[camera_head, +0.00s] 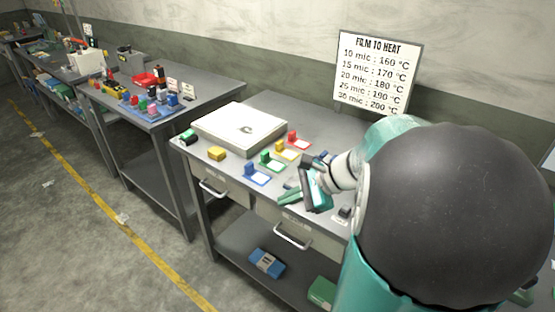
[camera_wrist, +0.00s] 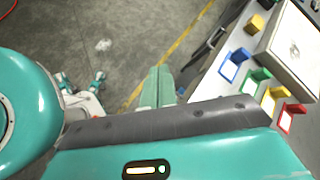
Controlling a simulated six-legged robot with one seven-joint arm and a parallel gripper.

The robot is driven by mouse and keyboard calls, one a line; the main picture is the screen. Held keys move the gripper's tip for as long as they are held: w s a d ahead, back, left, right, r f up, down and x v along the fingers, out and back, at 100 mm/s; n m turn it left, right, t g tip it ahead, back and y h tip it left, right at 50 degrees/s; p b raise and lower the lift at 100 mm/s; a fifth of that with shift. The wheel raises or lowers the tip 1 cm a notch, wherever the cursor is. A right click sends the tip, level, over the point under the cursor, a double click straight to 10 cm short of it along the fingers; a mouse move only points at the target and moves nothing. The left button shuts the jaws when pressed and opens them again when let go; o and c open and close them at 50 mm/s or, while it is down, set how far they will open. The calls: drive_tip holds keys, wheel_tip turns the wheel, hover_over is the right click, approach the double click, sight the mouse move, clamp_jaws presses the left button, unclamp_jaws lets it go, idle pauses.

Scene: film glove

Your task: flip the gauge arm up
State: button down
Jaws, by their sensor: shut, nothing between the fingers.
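My gripper (camera_head: 289,198) is over the front part of the near workbench, its teal fingers together and empty. In the wrist view the shut fingers (camera_wrist: 158,86) point out over the floor beside the bench edge. I cannot clearly pick out a gauge arm in either view. A pale flat box (camera_head: 225,137) with a small dark mark on top stands at the bench's back left; it also shows in the wrist view (camera_wrist: 292,62). A small grey-white item (camera_head: 344,213) lies right of my gripper, partly hidden by my arm.
Blue (camera_head: 257,176), green (camera_head: 271,163), yellow (camera_head: 287,152) and red (camera_head: 298,142) blocks with cards lie between box and gripper. A loose yellow block (camera_head: 217,153) lies near the front edge. A sign (camera_head: 377,75) stands behind. My arm hides the bench's right side.

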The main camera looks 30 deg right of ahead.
drive_tip(key=d+f+m+t+h, duration=0.1)
drive_tip(key=d+m+t, duration=0.1)
drive_tip(key=d, duration=0.4)
drive_tip(key=s+d+f+m+t, duration=0.1)
drive_tip(key=d+m+t, duration=0.1)
drive_tip(key=d+m, duration=0.3)
drive_tip(key=d+f+m+t+h, duration=0.1)
drive_tip(key=d+f+m+t, duration=0.1)
drive_tip(key=d+m, duration=0.2)
drive_tip(key=shift+s+d+h, duration=0.15)
drive_tip(key=shift+s+d, duration=0.05)
drive_tip(key=shift+d, duration=0.55)
drive_tip(key=shift+s+d+h, duration=0.15)
drive_tip(key=shift+s+d, duration=0.05)
drive_tip(key=shift+d, duration=0.55)
drive_tip(key=x, duration=1)
drive_tip(key=shift+a+r, duration=0.1)
drive_tip(key=shift+r, duration=0.1)
drive_tip(key=shift+w+r, duration=0.1)
drive_tip(key=shift+r, duration=0.1)
